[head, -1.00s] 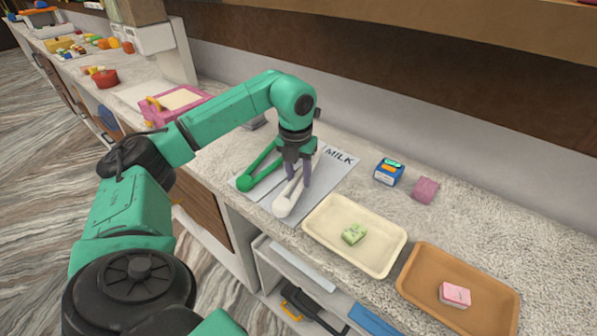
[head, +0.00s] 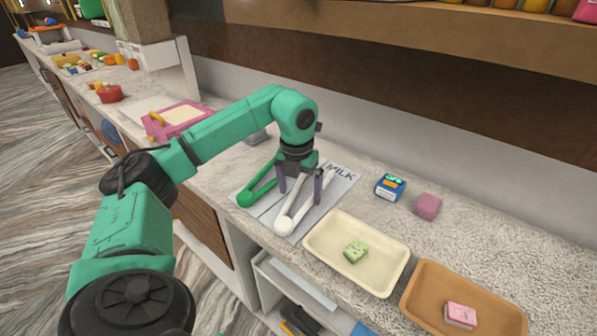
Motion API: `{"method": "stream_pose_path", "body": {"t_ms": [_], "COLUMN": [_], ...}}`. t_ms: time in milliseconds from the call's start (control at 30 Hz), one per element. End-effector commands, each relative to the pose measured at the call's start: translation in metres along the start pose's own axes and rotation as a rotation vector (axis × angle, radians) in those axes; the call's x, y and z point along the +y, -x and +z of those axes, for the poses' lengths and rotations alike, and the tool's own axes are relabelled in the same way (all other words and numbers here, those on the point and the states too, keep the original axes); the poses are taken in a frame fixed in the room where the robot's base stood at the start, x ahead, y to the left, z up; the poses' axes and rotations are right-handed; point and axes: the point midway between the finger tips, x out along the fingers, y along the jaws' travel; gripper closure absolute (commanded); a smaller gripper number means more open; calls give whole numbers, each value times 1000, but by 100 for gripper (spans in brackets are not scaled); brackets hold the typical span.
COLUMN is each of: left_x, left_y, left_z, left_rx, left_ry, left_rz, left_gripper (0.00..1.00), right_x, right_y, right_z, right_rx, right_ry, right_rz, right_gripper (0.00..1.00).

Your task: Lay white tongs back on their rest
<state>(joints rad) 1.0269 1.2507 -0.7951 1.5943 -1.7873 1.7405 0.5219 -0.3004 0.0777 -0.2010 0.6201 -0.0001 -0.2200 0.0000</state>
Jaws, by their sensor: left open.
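The white tongs (head: 288,217) lie on the right part of a flat grey rest (head: 327,203) marked MILK. Their rounded end points toward the front edge of the counter. My left gripper (head: 300,190) is over the tongs, open, with one finger on each side of their arms. The gripper hides part of the tongs' middle. Green tongs (head: 257,189) lie on the left part of the same rest. My right gripper is not in view.
A cream tray (head: 322,258) with a green sweet (head: 355,250) is right of the rest. An orange-brown tray (head: 418,294) holds a pink sweet (head: 461,315). A blue box (head: 390,187) and pink block (head: 427,206) stand behind. A pink-framed board (head: 177,118) is left.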

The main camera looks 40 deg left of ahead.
Motion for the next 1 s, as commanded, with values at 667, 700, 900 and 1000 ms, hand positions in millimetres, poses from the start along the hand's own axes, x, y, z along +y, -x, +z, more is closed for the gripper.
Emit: {"method": "stream_pose_path", "body": {"t_ms": [667,700,900,1000], "left_x": [0,0,0,0], "left_y": [136,136,135,134], "left_z": [0,0,0,0], "left_rx": [-1,0,-1,0], "left_ry": [0,0,0,0], "left_rz": [0,0,0,0], "left_gripper": [0,0,0,0], "right_x": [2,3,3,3], "right_y": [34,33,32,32], "right_z": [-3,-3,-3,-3], "right_rx": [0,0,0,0], "right_ry": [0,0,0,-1], "right_rz": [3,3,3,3], "right_gripper": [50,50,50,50]}}
